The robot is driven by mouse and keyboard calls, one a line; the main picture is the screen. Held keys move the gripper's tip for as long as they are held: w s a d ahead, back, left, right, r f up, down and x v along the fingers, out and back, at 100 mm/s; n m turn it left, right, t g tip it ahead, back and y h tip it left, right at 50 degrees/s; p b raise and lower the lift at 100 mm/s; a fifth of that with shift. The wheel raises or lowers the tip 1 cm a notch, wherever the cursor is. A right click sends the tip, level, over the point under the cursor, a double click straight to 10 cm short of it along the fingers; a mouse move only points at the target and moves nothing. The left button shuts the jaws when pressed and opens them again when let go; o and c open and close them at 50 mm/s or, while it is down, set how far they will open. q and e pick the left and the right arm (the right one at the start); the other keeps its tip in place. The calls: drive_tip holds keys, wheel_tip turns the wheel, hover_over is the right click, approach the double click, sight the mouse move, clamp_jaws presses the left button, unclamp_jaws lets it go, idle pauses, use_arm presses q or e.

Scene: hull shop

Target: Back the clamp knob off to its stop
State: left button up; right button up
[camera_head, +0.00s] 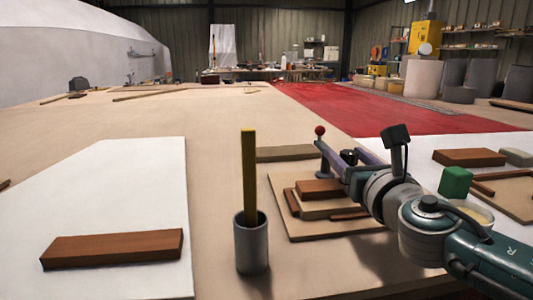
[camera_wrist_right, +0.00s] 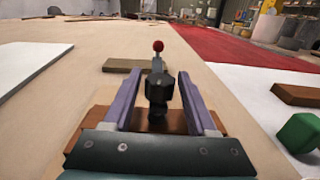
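The clamp stands on a board (camera_head: 290,222) and has a red ball (camera_head: 320,130) on top of its grey-green post (camera_head: 323,160). Its black knob (camera_head: 348,156) shows between the purple fingers of my right gripper (camera_head: 341,150). In the right wrist view the black knob (camera_wrist_right: 158,88) is between the two fingers of the gripper (camera_wrist_right: 155,76), with a gap on each side. The red ball (camera_wrist_right: 158,46) shows beyond it. The right gripper is open. The knob's lower part and spindle are partly hidden. My left gripper is not in view.
Wood blocks (camera_head: 319,189) are stacked under the clamp. A grey cup (camera_head: 251,245) with an upright yellow stick (camera_head: 249,175) stands left of the board. A brown plank (camera_head: 112,249) lies on the white sheet at left. A green block (camera_head: 455,181) is at right.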

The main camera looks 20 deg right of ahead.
clamp_jaws()
idle(0.4)
drive_tip(key=shift+f+n+y+b, duration=0.25)
drive_tip(key=shift+n+y+b, duration=0.35)
drive_tip(key=shift+y+b, duration=0.35)
drive_tip(key=n+y+b, duration=0.1)
drive_tip(key=y+b, duration=0.1)
drive_tip(key=b, duration=0.2)
drive_tip(key=n+y+b, duration=0.2)
drive_tip(key=y+b, duration=0.1)
drive_tip(key=b, duration=0.1)
drive_tip(key=f+n+y+b, duration=0.1)
drive_tip(key=n+y+b, duration=0.1)
drive_tip(key=b, duration=0.2)
drive_tip(key=shift+y, duration=0.35)
drive_tip(key=n+g+y+b, duration=0.1)
drive_tip(key=y+b, duration=0.1)
drive_tip(key=b, duration=0.1)
drive_tip(key=r+n+g+y+b, duration=0.1)
drive_tip(key=n+y+b, duration=0.1)
drive_tip(key=b, duration=0.2)
drive_tip(key=shift+y, duration=0.3)
drive_tip(key=shift+r+n+g+y+b, duration=0.15)
drive_tip(key=shift+n+g+y+b, duration=0.65)
drive_tip(key=shift+n+y+b, duration=0.15)
drive_tip(key=shift+a+n+g+y+b, duration=0.1)
drive_tip(key=shift+n+g+y+b, duration=0.25)
drive_tip(key=shift+n+g+y, duration=0.25)
drive_tip(key=shift+g+y, duration=0.3)
drive_tip(key=shift+y, duration=0.05)
